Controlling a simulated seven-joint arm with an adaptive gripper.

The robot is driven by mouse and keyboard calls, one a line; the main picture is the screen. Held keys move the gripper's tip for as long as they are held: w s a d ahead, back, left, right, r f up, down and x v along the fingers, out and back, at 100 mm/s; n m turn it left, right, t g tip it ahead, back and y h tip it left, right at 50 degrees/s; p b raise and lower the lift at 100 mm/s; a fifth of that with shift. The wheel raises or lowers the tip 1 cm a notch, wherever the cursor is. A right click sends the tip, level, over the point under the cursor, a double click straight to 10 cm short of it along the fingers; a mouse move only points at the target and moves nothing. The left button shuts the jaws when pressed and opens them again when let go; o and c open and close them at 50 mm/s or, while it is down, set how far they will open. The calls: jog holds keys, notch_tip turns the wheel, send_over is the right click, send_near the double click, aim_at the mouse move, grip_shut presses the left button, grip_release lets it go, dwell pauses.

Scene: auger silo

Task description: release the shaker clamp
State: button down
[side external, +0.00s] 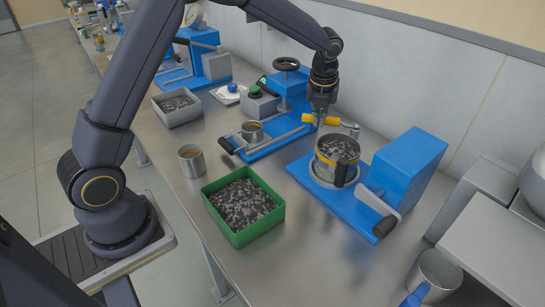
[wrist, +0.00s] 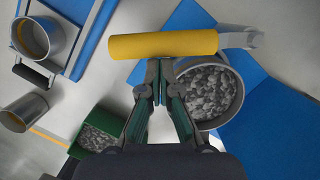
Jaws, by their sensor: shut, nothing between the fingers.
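The shaker is a blue base (side external: 330,200) with a blue box (side external: 408,165) on its right. A metal cup (side external: 340,150) with a yellow band and full of grey pieces stands on it; the wrist view shows it at right (wrist: 208,90). The clamp's yellow handle (wrist: 162,44) lies level behind the cup, on a grey arm (wrist: 238,39). In the side view the handle (side external: 332,121) is partly hidden by my gripper (side external: 318,120). My gripper points down at the handle, fingers shut and empty; the tips (wrist: 159,76) look close to it, but contact is unclear.
A blue press (side external: 290,90) with a black handwheel stands behind left, with a cup (side external: 252,132) on its base. A green tray (side external: 243,212) of grey pieces and an empty-looking metal cup (side external: 191,161) stand in front. A black-gripped lever (side external: 378,203) is at the shaker's front right.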

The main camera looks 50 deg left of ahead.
aim_at(312, 116)
jog(key=shift+w+a+m, duration=0.6)
jog(key=shift+a+m, duration=0.2)
jog(key=shift+m, duration=0.2)
jog(key=w+a, duration=0.2)
jog(key=w, duration=0.1)
jog(key=shift+w+a, duration=0.1)
jog(key=shift+w+a+r, duration=0.1)
jog(key=shift+a, duration=0.1)
jog(key=s, duration=0.2)
jog(key=s+d, duration=0.1)
jog(key=shift+s, duration=0.4)
jog(key=s+a+v, duration=0.1)
jog(key=v, duration=0.9)
